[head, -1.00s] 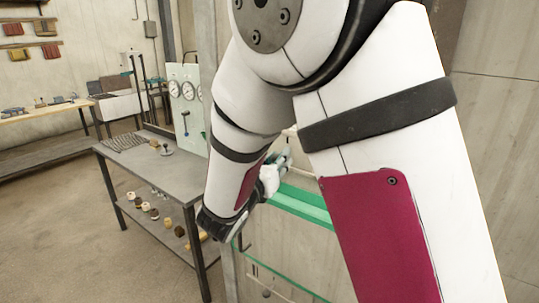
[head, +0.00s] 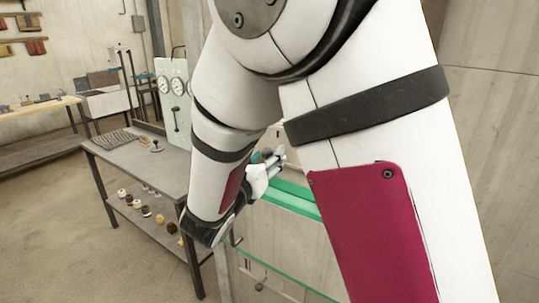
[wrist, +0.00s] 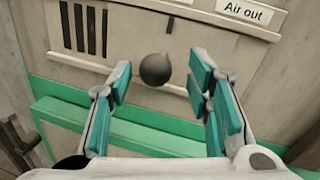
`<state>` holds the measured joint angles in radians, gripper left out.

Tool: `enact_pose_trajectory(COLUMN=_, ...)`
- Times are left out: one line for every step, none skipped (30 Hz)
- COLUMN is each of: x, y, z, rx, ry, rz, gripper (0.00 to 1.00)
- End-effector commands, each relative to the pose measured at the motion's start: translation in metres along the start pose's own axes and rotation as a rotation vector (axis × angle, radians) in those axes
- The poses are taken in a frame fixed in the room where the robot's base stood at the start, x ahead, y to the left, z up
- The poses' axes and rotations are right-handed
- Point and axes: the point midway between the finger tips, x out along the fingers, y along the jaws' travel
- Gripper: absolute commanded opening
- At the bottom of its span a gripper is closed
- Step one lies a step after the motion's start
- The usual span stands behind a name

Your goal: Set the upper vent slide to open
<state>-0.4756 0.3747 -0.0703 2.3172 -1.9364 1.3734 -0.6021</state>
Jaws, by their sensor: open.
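In the wrist view a dark round knob (wrist: 155,69) stands out from a pale grey vent slide panel (wrist: 136,35). Several dark vertical slots (wrist: 85,29) show in the panel to the knob's left. A white label (wrist: 243,12) reading "Air out" is above and to the right. My gripper (wrist: 162,82) is open, its teal-padded fingers on either side of the knob in the picture; I see no contact with it. In the head view my gripper (head: 272,158) is small and partly hidden by my arm, and the knob cannot be made out.
A green ledge (wrist: 130,130) runs below the vent panel. In the head view a grey bench (head: 140,165) with small pieces on its lower shelf stands left of my arm. A gauge board (head: 176,100) rises behind it. Open floor lies at the left.

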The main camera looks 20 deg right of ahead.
Motion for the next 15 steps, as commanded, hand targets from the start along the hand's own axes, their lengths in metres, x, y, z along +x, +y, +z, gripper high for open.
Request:
enact_pose_trajectory(x=-0.011, y=0.001, z=0.000, rx=0.000, ry=0.000, rz=0.006, gripper=0.46)
enact_pose_trajectory(x=-0.017, y=0.001, z=0.001, rx=0.000, ry=-0.001, rz=0.005, gripper=0.46)
enact_pose_trajectory(x=-0.026, y=0.001, z=0.001, rx=0.000, ry=0.000, rz=0.005, gripper=0.46)
enact_pose_trajectory(x=-0.032, y=0.001, z=0.001, rx=0.000, ry=0.000, rz=0.006, gripper=0.46)
enact_pose_trajectory(x=-0.038, y=0.001, z=0.001, rx=0.000, ry=-0.001, rz=0.005, gripper=0.46)
enact_pose_trajectory(x=-0.047, y=0.001, z=0.000, rx=0.000, ry=0.000, rz=0.005, gripper=0.46)
enact_pose_trajectory(x=-0.053, y=0.001, z=0.000, rx=0.000, ry=-0.001, rz=0.004, gripper=0.46)
enact_pose_trajectory(x=-0.058, y=0.001, z=0.000, rx=0.000, ry=-0.001, rz=0.004, gripper=0.46)
enact_pose_trajectory(x=-0.066, y=0.001, z=0.000, rx=-0.001, ry=0.000, rz=0.005, gripper=0.46)
enact_pose_trajectory(x=-0.071, y=0.000, z=0.000, rx=-0.001, ry=-0.001, rz=0.003, gripper=0.46)
enact_pose_trajectory(x=-0.075, y=0.000, z=0.000, rx=0.000, ry=-0.001, rz=0.002, gripper=0.46)
enact_pose_trajectory(x=-0.081, y=0.000, z=0.000, rx=0.000, ry=-0.001, rz=0.003, gripper=0.46)
enact_pose_trajectory(x=-0.085, y=0.000, z=0.000, rx=0.001, ry=0.000, rz=0.002, gripper=0.46)
enact_pose_trajectory(x=-0.088, y=0.000, z=0.000, rx=0.001, ry=0.000, rz=0.002, gripper=0.46)
enact_pose_trajectory(x=-0.091, y=-0.001, z=0.000, rx=0.000, ry=-0.001, rz=0.001, gripper=0.46)
